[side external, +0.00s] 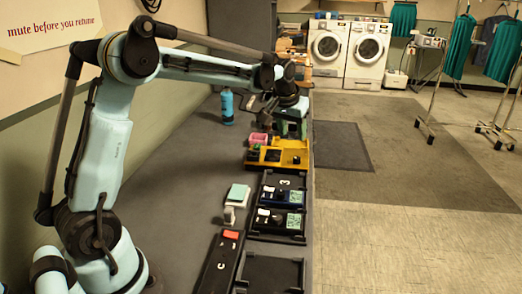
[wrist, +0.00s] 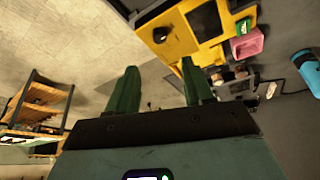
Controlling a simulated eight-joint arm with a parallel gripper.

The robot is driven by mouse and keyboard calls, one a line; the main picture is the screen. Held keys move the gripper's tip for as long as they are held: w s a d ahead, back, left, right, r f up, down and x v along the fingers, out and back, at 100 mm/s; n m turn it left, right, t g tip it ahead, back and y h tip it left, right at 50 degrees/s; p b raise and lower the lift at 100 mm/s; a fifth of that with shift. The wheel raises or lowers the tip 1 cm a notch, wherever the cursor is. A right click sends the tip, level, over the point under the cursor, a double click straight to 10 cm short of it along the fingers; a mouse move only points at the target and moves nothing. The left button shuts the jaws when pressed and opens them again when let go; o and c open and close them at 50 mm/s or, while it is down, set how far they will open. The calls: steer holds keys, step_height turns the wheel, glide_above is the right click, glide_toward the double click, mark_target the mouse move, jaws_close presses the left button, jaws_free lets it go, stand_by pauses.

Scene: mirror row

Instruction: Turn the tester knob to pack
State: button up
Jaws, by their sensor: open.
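The yellow tester (side external: 290,146) sits on the dark bench in the side view, below my gripper. In the wrist view the yellow tester (wrist: 178,50) is at the upper right, with a dark square panel and a round black knob (wrist: 160,35) on its face. My gripper (wrist: 160,68) is open, with its green fingers apart and nothing between them. In the side view my gripper (side external: 292,126) is over the bench beside the tester's far end. Whether it touches the tester, and which way the knob points, I cannot tell. No pack marking is readable.
A pink box (wrist: 247,43) sits near the tester. A blue bottle (side external: 227,106) stands farther back on the bench. Dark trays with black and blue devices (side external: 277,197) lie nearer the camera, with a mint-topped item (side external: 238,194) beside them. Floor lies beyond the bench's right edge.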

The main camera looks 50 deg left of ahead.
mark_target(297, 158)
steer(key=x, duration=1.1)
steer(key=shift+w+f, duration=0.15)
steer(key=shift+f, duration=0.05)
steer(key=shift+c, duration=0.3)
jaws_close()
